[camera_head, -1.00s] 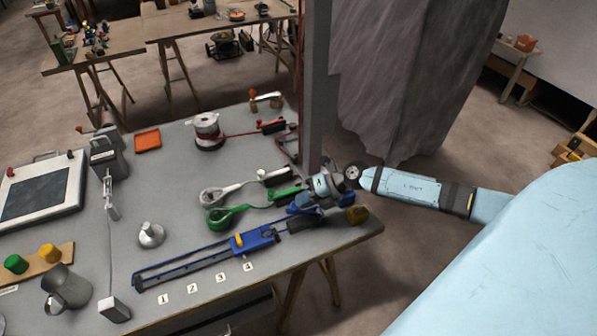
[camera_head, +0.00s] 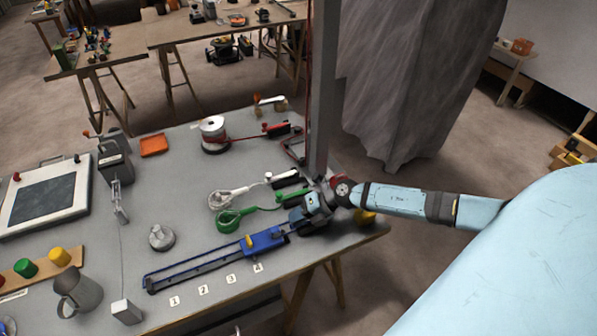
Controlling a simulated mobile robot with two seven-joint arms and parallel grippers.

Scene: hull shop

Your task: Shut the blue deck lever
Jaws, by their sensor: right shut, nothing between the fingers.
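The blue rail (camera_head: 195,268), with a blue block (camera_head: 265,240) and a yellow knob on it, lies along the table's front edge. The blue deck lever is at the right end of this row, mostly hidden by my right gripper; I cannot tell whether it is up or down. My right gripper (camera_head: 298,218) is shut and empty, low over that right end. Whether it touches the lever is unclear. My left gripper is not in view.
A green lever (camera_head: 291,196) and a white lever (camera_head: 287,179) lie just behind, with a red one (camera_head: 277,129) farther back. A grey post (camera_head: 322,100) stands close to my right wrist. Number cards (camera_head: 203,290) lie in front of the rail.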

